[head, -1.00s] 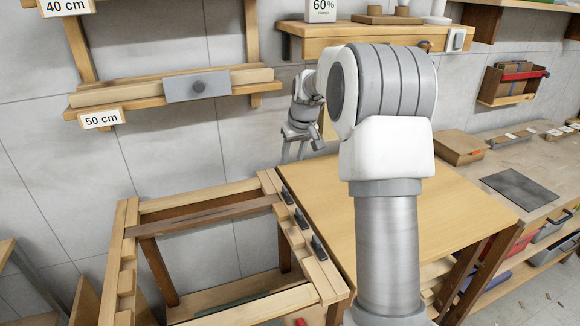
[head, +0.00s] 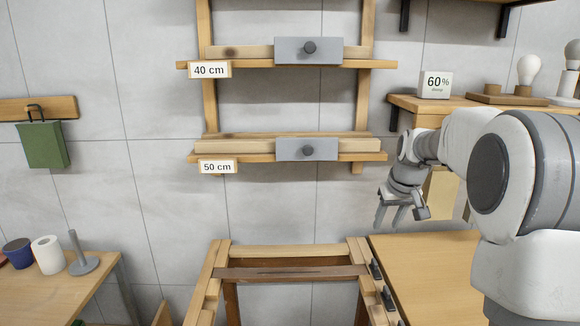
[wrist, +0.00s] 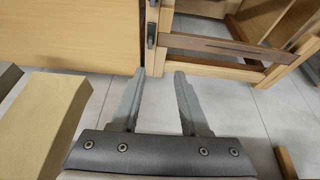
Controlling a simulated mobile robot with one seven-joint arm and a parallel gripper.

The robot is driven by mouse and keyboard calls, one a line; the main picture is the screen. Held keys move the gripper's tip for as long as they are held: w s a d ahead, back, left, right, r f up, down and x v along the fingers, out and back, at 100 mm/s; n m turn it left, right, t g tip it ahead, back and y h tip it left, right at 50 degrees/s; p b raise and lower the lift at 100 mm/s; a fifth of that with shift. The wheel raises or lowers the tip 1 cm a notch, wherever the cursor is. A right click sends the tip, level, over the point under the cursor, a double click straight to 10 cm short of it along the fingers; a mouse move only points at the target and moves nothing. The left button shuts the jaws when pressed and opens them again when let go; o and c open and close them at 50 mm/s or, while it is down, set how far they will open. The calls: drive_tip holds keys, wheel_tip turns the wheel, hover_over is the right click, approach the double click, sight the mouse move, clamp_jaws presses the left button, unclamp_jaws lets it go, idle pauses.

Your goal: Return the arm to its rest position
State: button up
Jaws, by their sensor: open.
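My gripper (head: 392,214) hangs at the end of my bent arm in the head view, to the right of the wall shelves and above the wooden table. In the wrist view my gripper (wrist: 158,75) is open, its two fingers apart with nothing between them. Beyond the fingertips are the table top (wrist: 70,30) and the slatted wooden frame (wrist: 200,70). The gripper touches nothing that I can see.
The wooden table (head: 430,270) and the open wooden frame (head: 290,250) stand below. Shelves labelled 40 cm (head: 209,70) and 50 cm (head: 218,167) hang on the wall. A ledge (head: 490,108) with a 60% sign is near the arm. A side table (head: 60,290) stands left.

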drive_tip(key=s+a+r+p, duration=0.1)
drive_tip(key=s+a+r, duration=0.3)
drive_tip(key=s, duration=0.5)
drive_tip(key=s+a+r+p, duration=0.1)
drive_tip(key=s+a+r, duration=0.35)
drive_tip(key=s, duration=0.35)
drive_tip(key=s+a+f+t+p, duration=0.1)
drive_tip(key=s+a+f, duration=0.1)
drive_tip(key=s, duration=1.4)
drive_tip(key=shift+s+a, duration=0.15)
drive_tip(key=shift+a, duration=0.45)
